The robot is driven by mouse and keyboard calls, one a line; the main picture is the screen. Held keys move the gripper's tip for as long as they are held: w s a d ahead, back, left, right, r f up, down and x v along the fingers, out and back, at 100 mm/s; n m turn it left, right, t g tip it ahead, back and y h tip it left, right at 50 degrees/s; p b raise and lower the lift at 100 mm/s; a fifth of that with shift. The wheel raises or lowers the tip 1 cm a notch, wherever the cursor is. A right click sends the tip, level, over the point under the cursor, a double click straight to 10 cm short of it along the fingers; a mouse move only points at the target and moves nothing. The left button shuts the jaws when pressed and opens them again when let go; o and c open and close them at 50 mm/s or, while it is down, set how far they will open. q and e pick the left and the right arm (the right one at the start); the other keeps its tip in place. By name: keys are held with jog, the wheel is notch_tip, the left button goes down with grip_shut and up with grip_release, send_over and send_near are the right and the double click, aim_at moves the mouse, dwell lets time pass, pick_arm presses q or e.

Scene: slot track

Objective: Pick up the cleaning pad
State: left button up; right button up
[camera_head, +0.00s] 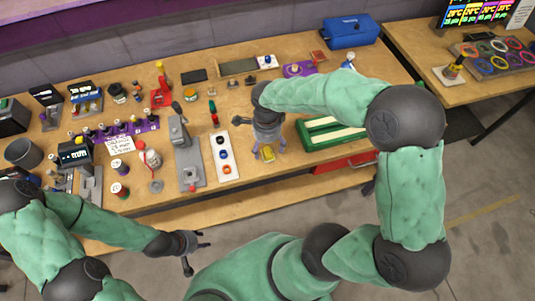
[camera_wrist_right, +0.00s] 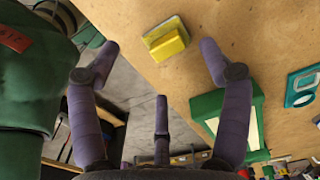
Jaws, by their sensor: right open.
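The cleaning pad, a small yellow block (camera_wrist_right: 167,38), lies on the wooden table in the right wrist view, just beyond the gap between my right fingertips. In the head view it shows as a yellow patch (camera_head: 267,154) near the table's front edge, partly hidden by my right gripper (camera_head: 267,143). My right gripper (camera_wrist_right: 158,50) is open with its fingers spread, and nothing is between them. My left gripper (camera_head: 194,248) is open and empty, low in front of the table and away from the pad.
A green tray (camera_head: 312,142) stands right of the pad; its green side (camera_wrist_right: 207,107) shows in the wrist view. A white panel with coloured rings (camera_head: 213,168) and a grey fixture (camera_head: 188,170) stand to the left.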

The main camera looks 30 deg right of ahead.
aim_at(268, 151)
jog(key=shift+w+d+f+b, duration=0.2)
jog(key=shift+f+b, duration=0.25)
jog(key=shift+f, duration=0.85)
jog(key=shift+w+d+f+b, duration=0.15)
jog(key=shift+f+b, duration=0.3)
jog(key=shift+f, duration=0.85)
jog(key=shift+a, duration=0.1)
jog(key=c, duration=1.2)
jog(key=shift+r, duration=0.15)
jog(key=shift+r, duration=0.2)
notch_tip(268, 151, up, 3)
jog(key=shift+s+r+p, duration=0.1)
jog(key=shift+s+p, duration=0.05)
jog(key=shift+p, duration=0.5)
jog(key=s+a+r+p, duration=0.2)
jog(key=s+r, duration=0.2)
jog(key=s, duration=0.2)
jog(key=s+a+r+p, duration=0.1)
jog(key=s+a+r, duration=0.2)
jog(key=s+r, duration=0.2)
jog(key=shift+s+a+p, duration=0.35)
jog(key=shift+s+p, duration=0.05)
jog(key=shift+s, duration=0.4)
jog(key=shift+r, duration=0.1)
